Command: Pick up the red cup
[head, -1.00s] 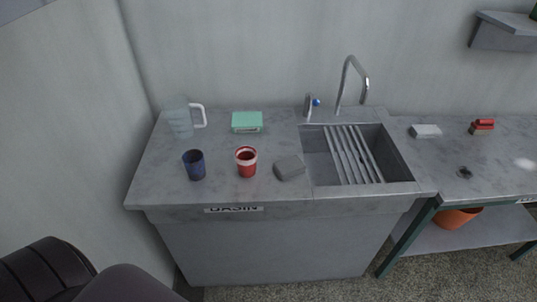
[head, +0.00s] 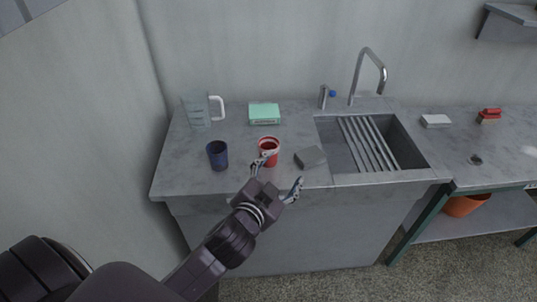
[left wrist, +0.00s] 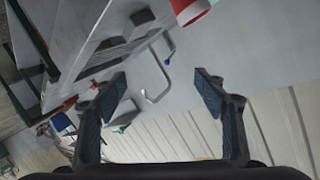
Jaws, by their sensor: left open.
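The red cup (head: 269,147) stands upright on the grey counter near its front edge, between a dark blue cup and a grey block. Its red and white side (left wrist: 190,9) shows at the top edge of the left wrist view. My left gripper (head: 279,176) is in front of the cup, at the counter's front edge. One finger overlaps the cup's lower left in the head view; I cannot tell whether it touches. The fingers are spread wide with nothing between them, as the left wrist view (left wrist: 163,85) also shows. My right gripper is not in view.
The dark blue cup (head: 217,155) is left of the red cup and the grey block (head: 310,157) close on its right. A clear jug (head: 197,109) and a green box (head: 264,114) stand behind. The sink (head: 424,163) with a tap (head: 382,72) is to the right.

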